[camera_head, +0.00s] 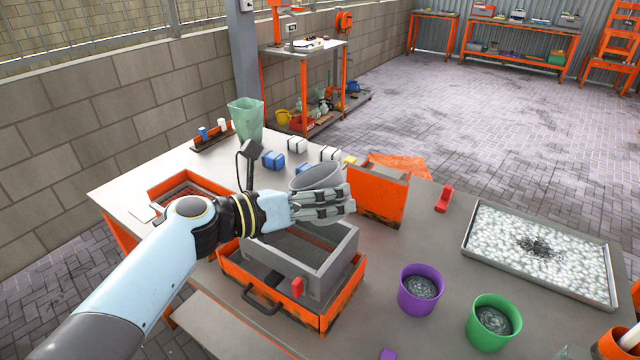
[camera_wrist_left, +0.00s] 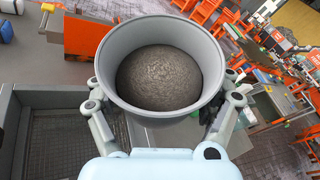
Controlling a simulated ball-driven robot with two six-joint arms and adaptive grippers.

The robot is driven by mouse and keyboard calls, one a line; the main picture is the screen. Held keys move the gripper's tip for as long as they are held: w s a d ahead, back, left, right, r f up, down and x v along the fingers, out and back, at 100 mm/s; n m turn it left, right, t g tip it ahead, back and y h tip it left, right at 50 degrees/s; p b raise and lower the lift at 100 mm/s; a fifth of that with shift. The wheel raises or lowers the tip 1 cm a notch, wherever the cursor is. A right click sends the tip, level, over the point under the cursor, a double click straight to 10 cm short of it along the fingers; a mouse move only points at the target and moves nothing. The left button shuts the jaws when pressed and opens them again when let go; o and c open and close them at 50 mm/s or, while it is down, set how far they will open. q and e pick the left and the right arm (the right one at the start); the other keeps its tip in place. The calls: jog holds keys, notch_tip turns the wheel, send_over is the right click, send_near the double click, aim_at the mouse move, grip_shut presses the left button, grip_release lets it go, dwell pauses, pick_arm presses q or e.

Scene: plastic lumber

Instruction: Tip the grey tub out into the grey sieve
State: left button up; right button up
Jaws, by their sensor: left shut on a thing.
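The grey tub (camera_wrist_left: 125,43) is round and holds grey-brown granular material, seen from above in the left wrist view. My left gripper (camera_head: 345,202) is shut on the tub, with a finger on each side of it. In the head view the tub (camera_head: 315,177) is partly hidden behind the fingers, above the sieve's far part. The grey sieve (camera_head: 330,262) is a rectangular box with a mesh floor, set in an orange frame. Its mesh (camera_wrist_left: 60,140) shows at the left in the left wrist view and looks empty there. My right gripper is not in view.
A purple pot (camera_head: 420,290) and a green pot (camera_head: 493,322) with dark contents stand right of the sieve. A tray of pale flakes (camera_head: 480,252) lies farther right. An orange box (camera_head: 378,200) stands behind the sieve. Blue and white blocks (camera_head: 273,159) lie at the back.

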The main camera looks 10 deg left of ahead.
pick_arm(q)
jog(key=n+t+h+b, duration=0.1)
jog(key=n+b, duration=0.1)
jog(key=b, duration=0.2)
jog(key=f+n+t+h+b, duration=0.1)
jog(key=n+b, duration=0.2)
jog(key=b, duration=0.2)
jog(key=shift+f, duration=0.1)
jog(key=n+t+b, duration=0.1)
jog(key=n, duration=0.1)
jog(key=a+n+t+b, duration=0.1)
jog(key=n, duration=0.2)
jog(key=shift+w+a+t+h+b, duration=0.1)
jog(key=shift+w+t+h+b, duration=0.05)
jog(key=shift+t+h+b, duration=0.2)
jog(key=n+t, duration=0.1)
jog(key=n, duration=0.1)
jog(key=a+r+n+t+b, duration=0.1)
jog(key=shift+w+n, duration=0.15)
jog(key=shift+n, duration=0.25)
jog(key=n, duration=0.1)
jog(key=a+n+t+y, duration=0.1)
jog(key=n, duration=0.1)
jog(key=r+n+t+y, duration=0.1)
jog(key=shift+w+a+n+y+b, duration=0.15)
jog(key=shift+a+n+y+b, duration=0.1)
jog(key=shift+n+b, duration=0.15)
jog(key=shift+m, duration=0.3)
